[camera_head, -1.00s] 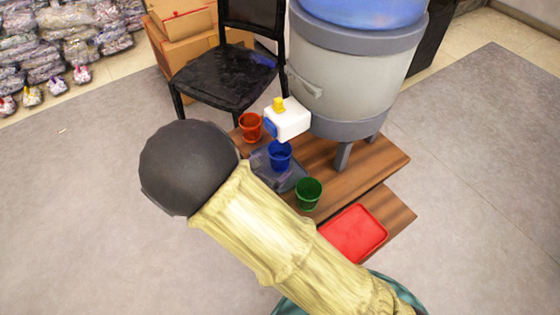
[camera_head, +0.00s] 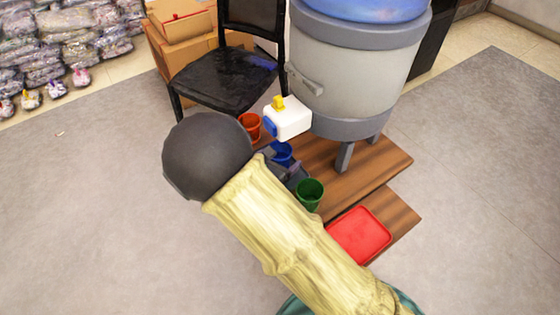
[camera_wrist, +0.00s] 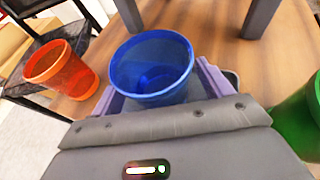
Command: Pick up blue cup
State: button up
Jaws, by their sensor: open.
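The blue cup (camera_head: 283,153) stands upright on the wooden table, partly hidden by my arm in the head view. In the wrist view the blue cup (camera_wrist: 152,65) is at the centre, its open rim facing up. My gripper (camera_wrist: 162,88) is open, with one purple finger on each side of the cup's lower part. I cannot tell whether the fingers touch it. In the head view my gripper (camera_head: 294,171) is mostly hidden behind my arm.
An orange-red cup (camera_head: 249,125) stands left of the blue cup, a green cup (camera_head: 310,194) right of it. A red tray (camera_head: 360,235) and a black chair (camera_head: 225,78) are nearby.

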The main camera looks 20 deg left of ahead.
aim_at(286, 146)
dwell(0.4)
jog(key=c, duration=1.2)
jog(key=shift+o, duration=0.2)
jog(key=shift+r, duration=0.25)
jog(key=shift+r+p, duration=1.05)
jog(key=shift+r, duration=0.7)
jog(key=s+a+p, duration=0.2)
jog(key=s, duration=0.6)
jog(key=s+a+p, duration=0.2)
jog(key=s+a, duration=0.1)
jog(key=s, duration=0.6)
jog(key=shift+a+f, duration=0.2)
jog(key=shift+s, duration=0.1)
